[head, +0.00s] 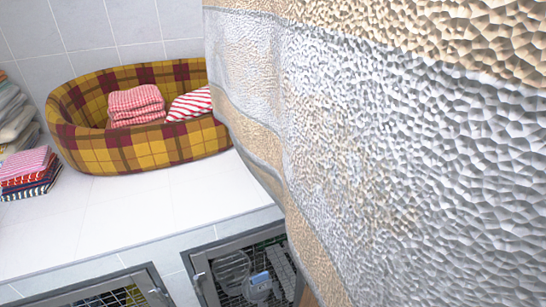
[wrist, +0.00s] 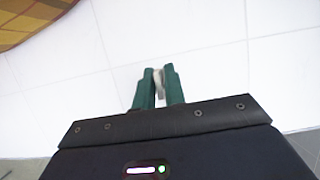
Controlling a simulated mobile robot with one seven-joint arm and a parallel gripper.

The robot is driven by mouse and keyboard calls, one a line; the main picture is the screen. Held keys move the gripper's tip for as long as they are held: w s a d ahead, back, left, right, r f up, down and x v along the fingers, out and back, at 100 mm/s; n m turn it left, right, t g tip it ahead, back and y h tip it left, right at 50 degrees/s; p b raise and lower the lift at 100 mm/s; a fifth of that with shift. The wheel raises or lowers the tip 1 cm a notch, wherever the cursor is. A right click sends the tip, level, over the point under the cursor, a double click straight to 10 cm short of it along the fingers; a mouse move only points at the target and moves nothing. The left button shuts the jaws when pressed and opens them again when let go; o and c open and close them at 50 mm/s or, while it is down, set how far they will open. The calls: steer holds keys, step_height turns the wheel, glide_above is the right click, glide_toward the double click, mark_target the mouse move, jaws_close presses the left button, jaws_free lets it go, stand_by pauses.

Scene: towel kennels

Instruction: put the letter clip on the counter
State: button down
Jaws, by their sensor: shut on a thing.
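My gripper (wrist: 159,86) shows in the wrist view, its green fingers shut on a small pale grey-beige thing, the letter clip (wrist: 159,84). Only a narrow part of the clip shows between the fingers. The white tiled counter (wrist: 205,50) lies beyond the fingertips; I cannot tell how high the clip is above it. In the head view, the counter (head: 115,222) runs along the wall, and neither my gripper nor the clip is visible.
A plaid pet bed (head: 135,157) holds folded red-and-white towels (head: 136,106). Folded towels (head: 27,172) stack at left. Wire-fronted kennels (head: 245,276) lie below the counter. A large beige-and-grey rough surface (head: 400,150) blocks the right of the head view.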

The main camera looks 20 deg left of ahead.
mark_target(272, 162)
steer(key=shift+f, duration=3.05)
steer(key=shift+f, duration=0.15)
steer(key=c, duration=1.5)
jaws_free()
steer(key=shift+s+d+r, duration=0.1)
steer(key=shift+r, duration=0.5)
steer(key=v, duration=1.1)
steer(key=shift+s, duration=0.15)
steer(key=shift+d, duration=0.15)
